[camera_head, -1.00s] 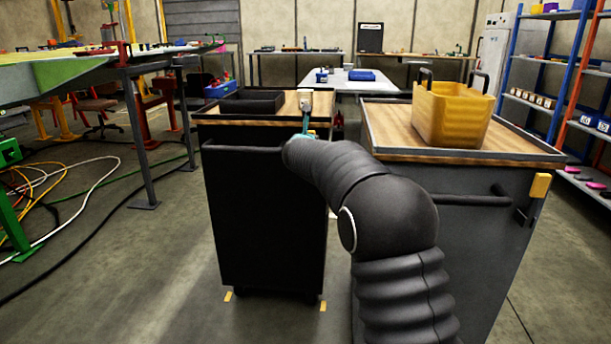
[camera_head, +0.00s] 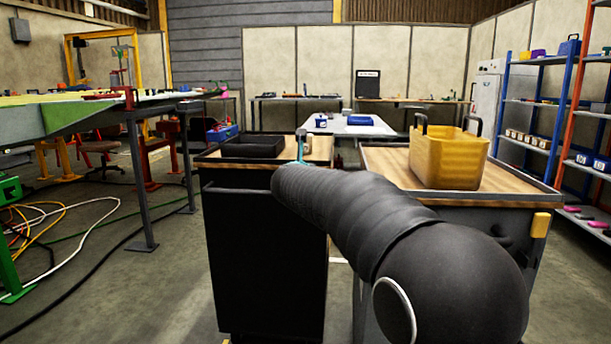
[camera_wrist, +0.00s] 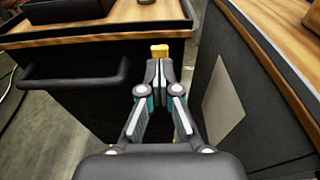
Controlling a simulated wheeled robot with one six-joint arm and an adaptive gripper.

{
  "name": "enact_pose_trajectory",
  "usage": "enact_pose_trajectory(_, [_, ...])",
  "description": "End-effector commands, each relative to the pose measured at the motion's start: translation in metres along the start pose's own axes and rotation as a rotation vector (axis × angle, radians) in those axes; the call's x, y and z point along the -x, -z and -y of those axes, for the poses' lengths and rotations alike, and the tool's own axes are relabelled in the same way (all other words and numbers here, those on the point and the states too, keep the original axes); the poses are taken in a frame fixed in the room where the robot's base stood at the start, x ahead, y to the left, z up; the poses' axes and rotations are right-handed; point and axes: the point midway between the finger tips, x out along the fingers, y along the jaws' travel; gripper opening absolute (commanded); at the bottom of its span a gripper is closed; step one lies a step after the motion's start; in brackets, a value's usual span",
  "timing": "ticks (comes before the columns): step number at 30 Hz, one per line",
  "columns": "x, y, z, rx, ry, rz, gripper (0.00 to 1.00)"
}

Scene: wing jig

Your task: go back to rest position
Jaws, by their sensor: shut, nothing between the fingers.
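My gripper (camera_wrist: 159,72) shows in the wrist view with its two fingers together and nothing between them. In the head view my dark, ribbed arm reaches forward from the lower right and hides most of the gripper. Only a small teal and grey part of it shows above the arm, in front of the left cart's top. The left cart (camera_head: 262,250) has a wooden top, and the right cart (camera_head: 540,200) stands close beside it.
A black tray (camera_head: 252,146) lies on the left cart, and a yellow bin (camera_head: 448,160) stands on the right cart. A long green-topped jig (camera_head: 60,122) stands at the left. Cables (camera_head: 55,225) lie on the floor there. Shelves (camera_head: 540,100) stand at the right.

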Motion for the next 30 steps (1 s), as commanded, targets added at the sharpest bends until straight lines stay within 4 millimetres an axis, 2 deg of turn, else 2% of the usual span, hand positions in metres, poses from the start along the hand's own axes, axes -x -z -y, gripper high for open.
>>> enact_pose_trajectory(12, [0.002,-0.001,0.0,0.006,0.0,-0.001,0.0])
enact_pose_trajectory(17, [0.002,0.0,-0.009,0.13,-0.039,-0.003,0.0])
enact_pose_trajectory(20, [0.004,0.008,-0.032,0.368,-0.144,0.013,0.0])
enact_pose_trajectory(23, [0.011,0.045,-0.06,0.711,-0.299,0.023,0.0])
enact_pose_trajectory(25, [0.029,0.07,-0.075,0.96,-0.422,0.049,0.0])
enact_pose_trajectory(27, [0.053,0.093,-0.081,1.21,-0.547,0.09,0.0])
enact_pose_trajectory(29, [0.08,0.114,-0.079,1.423,-0.657,0.132,0.0])
enact_pose_trajectory(30, [0.099,0.128,-0.074,1.565,-0.733,0.164,0.0])
